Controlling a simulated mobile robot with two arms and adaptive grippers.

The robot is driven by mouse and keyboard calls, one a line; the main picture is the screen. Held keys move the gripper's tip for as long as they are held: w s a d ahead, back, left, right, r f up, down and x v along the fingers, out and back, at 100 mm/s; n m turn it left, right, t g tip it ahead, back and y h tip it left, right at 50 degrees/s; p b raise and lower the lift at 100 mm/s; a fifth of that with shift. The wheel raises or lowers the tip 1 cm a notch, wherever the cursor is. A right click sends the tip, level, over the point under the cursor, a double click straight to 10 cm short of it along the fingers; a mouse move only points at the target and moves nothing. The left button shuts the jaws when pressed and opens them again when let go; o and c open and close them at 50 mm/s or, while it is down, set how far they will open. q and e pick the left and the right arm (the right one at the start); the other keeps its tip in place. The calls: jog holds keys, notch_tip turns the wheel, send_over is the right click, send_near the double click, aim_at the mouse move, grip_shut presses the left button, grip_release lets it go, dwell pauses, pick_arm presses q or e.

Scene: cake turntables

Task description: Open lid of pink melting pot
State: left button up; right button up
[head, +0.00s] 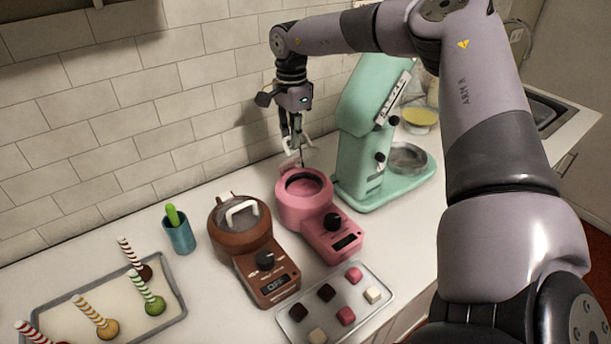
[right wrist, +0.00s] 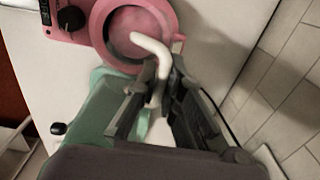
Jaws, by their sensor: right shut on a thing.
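The pink melting pot (head: 290,212) stands on the counter, with its round pink bowl showing from above and a black knob on its front. In the right wrist view the pot (right wrist: 88,20) is at the top. My right gripper (head: 297,150) is above the pot's back rim, pointing down. It is shut on the white lid handle (right wrist: 150,45), which sticks out from between the fingers in the right wrist view. The lid's glass cannot be clearly made out in either view. My left gripper is not in view.
A brown melting pot (head: 227,240) with a white-handled lid stands left of the pink pot. A mint-green mixer (head: 358,160) is close on the right. A tray of chocolates (head: 328,305) lies in front. A blue cup (head: 179,237) and another tray (head: 60,303) are farther left.

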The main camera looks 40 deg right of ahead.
jog(key=w, duration=0.3)
jog(key=w+p, duration=0.1)
jog(key=w, duration=0.1)
jog(key=shift+d, duration=0.25)
jog(key=o, duration=1.3)
jog(key=shift+r, duration=0.1)
notch_tip(320, 180, up, 7)
jog(key=p, duration=0.4)
jog(key=shift+s, duration=0.1)
dwell(0.5)
dwell(0.6)
